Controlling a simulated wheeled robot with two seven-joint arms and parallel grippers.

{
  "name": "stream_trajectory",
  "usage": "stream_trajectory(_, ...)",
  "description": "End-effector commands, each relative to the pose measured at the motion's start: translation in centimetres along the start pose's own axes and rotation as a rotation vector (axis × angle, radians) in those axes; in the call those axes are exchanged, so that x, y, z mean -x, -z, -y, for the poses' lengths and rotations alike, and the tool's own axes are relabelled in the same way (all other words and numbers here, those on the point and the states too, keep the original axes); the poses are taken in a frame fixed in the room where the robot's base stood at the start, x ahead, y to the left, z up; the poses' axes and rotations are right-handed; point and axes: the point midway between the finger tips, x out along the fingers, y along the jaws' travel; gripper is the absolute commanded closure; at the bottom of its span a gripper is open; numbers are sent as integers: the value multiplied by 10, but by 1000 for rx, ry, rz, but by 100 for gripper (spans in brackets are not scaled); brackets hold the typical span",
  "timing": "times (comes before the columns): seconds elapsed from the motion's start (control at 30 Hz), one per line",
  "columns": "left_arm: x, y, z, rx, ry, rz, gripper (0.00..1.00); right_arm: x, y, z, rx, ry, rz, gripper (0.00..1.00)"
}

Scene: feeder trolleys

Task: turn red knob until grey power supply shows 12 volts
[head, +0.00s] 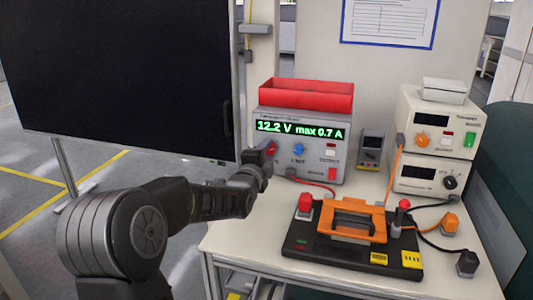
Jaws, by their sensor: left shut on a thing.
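The grey power supply (313,164) stands at the back left of the bench. Its green display (300,129) reads "12.2 V max 0.7 A". The red knob (271,148) is at the left of its front panel, mostly hidden by my gripper. My left gripper (266,156) is at the red knob and shut on it. A blue knob (298,150) sits just right of it, clear of the gripper. My right gripper is not in view.
A red bin (306,94) sits on the supply. A black fixture with an orange handle (350,222) is in front, with a red button (305,203) at its corner. Cream instruments (430,125) stand at the right. A large dark screen (115,75) rises at the left.

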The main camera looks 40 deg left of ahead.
Motion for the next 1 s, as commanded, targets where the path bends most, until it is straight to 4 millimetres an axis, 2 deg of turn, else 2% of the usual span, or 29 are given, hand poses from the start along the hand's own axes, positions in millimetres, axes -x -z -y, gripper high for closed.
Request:
stream_trajectory(0.03,0,0,-1,0,-2,0,100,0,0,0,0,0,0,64)
stream_trajectory(0.07,0,0,-1,0,-2,0,65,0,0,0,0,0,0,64)
stream_trajectory(0.3,0,0,-1,1,-1,0,46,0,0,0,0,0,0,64)
stream_trajectory(0.67,4,0,0,2,-1,0,44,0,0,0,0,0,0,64)
stream_trajectory(0.77,14,0,0,2,0,0,44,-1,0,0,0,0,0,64)
stream_trajectory(1.0,53,0,0,3,1,0,44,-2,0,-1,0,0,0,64)
